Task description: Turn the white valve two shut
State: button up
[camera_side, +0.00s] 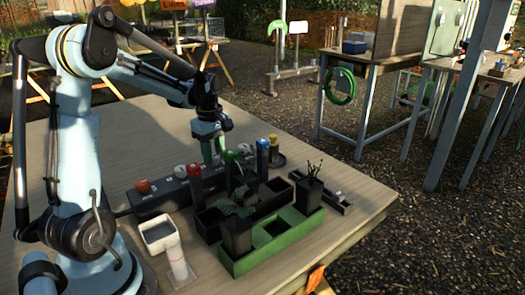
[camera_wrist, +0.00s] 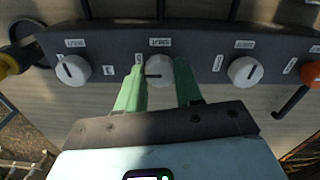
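In the wrist view a dark valve box (camera_wrist: 208,40) carries three white knobs in a row: a left knob (camera_wrist: 72,70), a middle knob (camera_wrist: 160,70) and a right knob (camera_wrist: 245,71). A dark line on the middle knob points left. Small white labels sit around the knobs, too small to read surely. My gripper (camera_wrist: 160,76) has its two green fingers on either side of the middle knob, very close to it. I cannot tell whether both fingers press on it. In the side view my gripper (camera_side: 228,158) is low over the box (camera_side: 160,201), partly hidden by dark posts.
In the side view a green tray (camera_side: 250,262) with dark pots stands in front of the box. A small plant (camera_side: 312,180) rises at the right. The table (camera_side: 120,120) behind is clear.

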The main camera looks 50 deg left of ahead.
jog(key=c, duration=0.5)
jog(key=m, duration=0.7)
jog(key=shift+m, duration=0.3)
jog(key=m, duration=1)
jog(key=shift+m, duration=0.3)
